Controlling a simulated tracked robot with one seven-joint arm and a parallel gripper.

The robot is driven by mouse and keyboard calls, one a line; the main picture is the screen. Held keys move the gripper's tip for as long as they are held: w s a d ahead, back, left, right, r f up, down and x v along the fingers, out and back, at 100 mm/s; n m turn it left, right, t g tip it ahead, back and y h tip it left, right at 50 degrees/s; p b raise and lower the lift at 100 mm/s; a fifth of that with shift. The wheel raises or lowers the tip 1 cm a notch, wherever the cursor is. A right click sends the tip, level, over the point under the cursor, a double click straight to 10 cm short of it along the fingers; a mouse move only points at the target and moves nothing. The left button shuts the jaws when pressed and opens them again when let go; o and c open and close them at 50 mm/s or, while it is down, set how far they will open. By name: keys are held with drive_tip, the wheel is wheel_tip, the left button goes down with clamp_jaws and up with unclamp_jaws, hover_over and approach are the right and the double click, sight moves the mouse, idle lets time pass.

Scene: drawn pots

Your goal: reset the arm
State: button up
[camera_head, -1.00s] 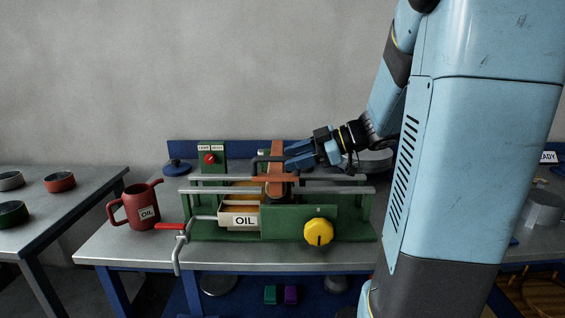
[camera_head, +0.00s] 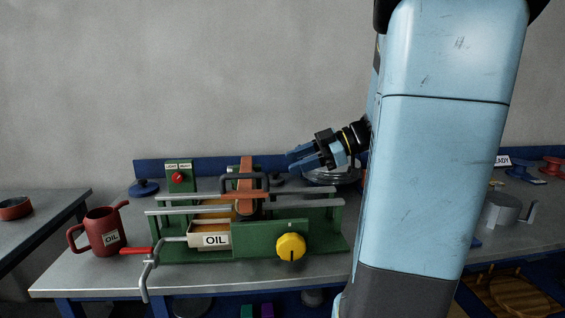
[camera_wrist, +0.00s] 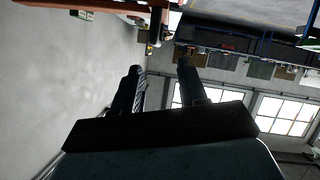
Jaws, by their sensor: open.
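My gripper (camera_head: 292,160) is in the head view, above the right rear of the green machine (camera_head: 272,239), pointing left. It is empty and apart from the orange upright with a dark handle (camera_head: 245,186). In the wrist view the two dark fingers of my gripper (camera_wrist: 160,75) stand apart with nothing between them. The wrist view looks tilted, with a grey wall on the left and bright windows on the right. My blue arm fills the right middle of the head view and hides part of the table.
A red oil can (camera_head: 104,232) stands left of the machine. A red-handled crank (camera_head: 137,251) sticks out at its front left, near an OIL drawer (camera_head: 210,241) and a yellow knob (camera_head: 290,247). A blue lid (camera_head: 143,188) lies behind. Free air lies above the table.

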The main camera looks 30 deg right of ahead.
drive_tip(key=s+a+f+m+h, duration=0.3)
drive_tip(key=s+a+m+h, duration=0.7)
drive_tip(key=s+m+h, duration=0.2)
drive_tip(key=s+m, duration=0.2)
drive_tip(key=m, duration=0.2)
drive_tip(key=shift+m+g, duration=0.3)
